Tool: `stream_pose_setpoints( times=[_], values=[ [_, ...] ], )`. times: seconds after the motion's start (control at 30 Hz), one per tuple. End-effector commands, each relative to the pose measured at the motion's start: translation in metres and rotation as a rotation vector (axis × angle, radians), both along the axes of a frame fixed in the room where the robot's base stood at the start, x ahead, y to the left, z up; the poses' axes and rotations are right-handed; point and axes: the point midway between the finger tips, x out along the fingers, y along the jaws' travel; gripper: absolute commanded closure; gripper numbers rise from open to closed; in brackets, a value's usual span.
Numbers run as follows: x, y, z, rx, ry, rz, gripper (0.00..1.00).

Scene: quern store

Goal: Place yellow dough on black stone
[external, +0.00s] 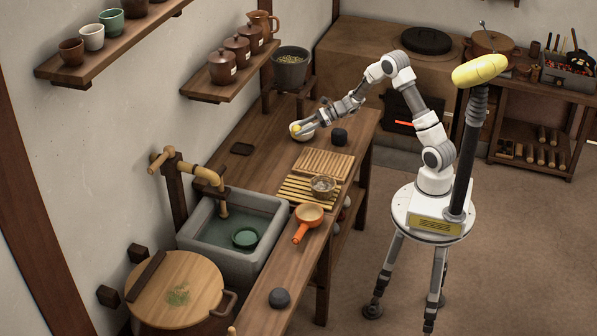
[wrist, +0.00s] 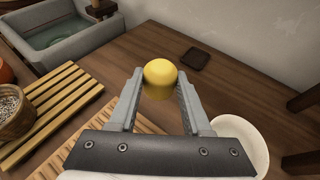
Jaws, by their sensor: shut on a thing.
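A yellow dough lump (wrist: 159,72) sits between the two fingertips of my gripper (wrist: 160,92), which is shut on it. The bowl also shows in the wrist view (wrist: 255,142), to the right of my fingers. A dark rounded stone (external: 280,298) lies on the counter's near end. A black squat block (external: 340,136) stands right of the bowl. I cannot tell for certain which is the black stone.
A flat dark square (external: 242,149) lies on the counter, also in the wrist view (wrist: 195,59). Bare wood surrounds the dark square.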

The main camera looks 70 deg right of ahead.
Motion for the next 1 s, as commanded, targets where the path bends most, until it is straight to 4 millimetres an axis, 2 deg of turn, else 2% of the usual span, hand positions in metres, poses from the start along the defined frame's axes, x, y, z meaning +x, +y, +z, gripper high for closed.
stream_pose_setpoints(
  times=[0.17, 0.3, 0.5, 0.7, 0.8, 0.9, 1.0],
  values=[
    [-0.034, -0.062, 0.016, -0.009, -0.014, -0.048, 1.0],
    [-0.08, -0.118, 0.031, -0.015, -0.02, -0.086, 1.0],
    [-0.156, -0.179, 0.05, -0.015, -0.015, -0.142, 1.0],
    [-0.214, -0.209, 0.062, -0.005, -0.004, -0.179, 1.0],
    [-0.229, -0.215, 0.065, -0.001, 0.0, -0.188, 1.0],
    [-0.234, -0.216, 0.064, 0.004, 0.002, -0.19, 1.0],
    [-0.224, -0.21, 0.055, 0.004, 0.003, -0.188, 1.0]
  ],
)
